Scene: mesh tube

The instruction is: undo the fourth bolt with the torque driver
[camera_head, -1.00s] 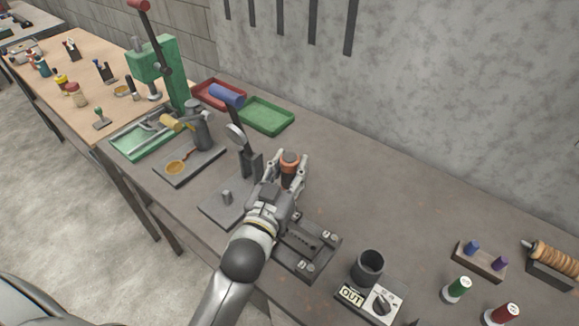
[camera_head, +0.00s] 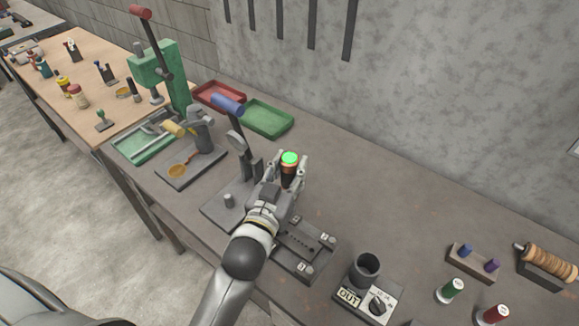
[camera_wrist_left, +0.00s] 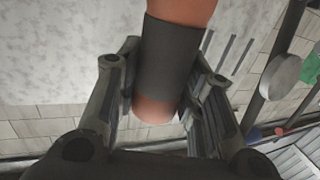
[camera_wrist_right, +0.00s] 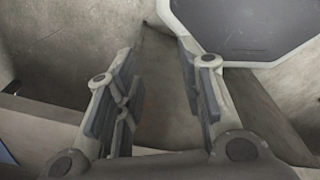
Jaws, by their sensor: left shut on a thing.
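The torque driver (camera_head: 289,171) stands roughly upright in my left gripper (camera_head: 291,179), its top cap glowing green. In the left wrist view its dark grip band (camera_wrist_left: 168,52) sits between the closed fingers (camera_wrist_left: 163,80). The dark bolt fixture (camera_head: 303,247) lies on the bench just in front of the driver, with light bolt blocks at its corners. My gripper and arm cover its back left part. The driver's lower tip is hidden, so I cannot tell whether it touches a bolt. My right gripper (camera_wrist_right: 162,85) is open and empty, seen only in its wrist view.
Spools (camera_head: 451,290) stand far right.

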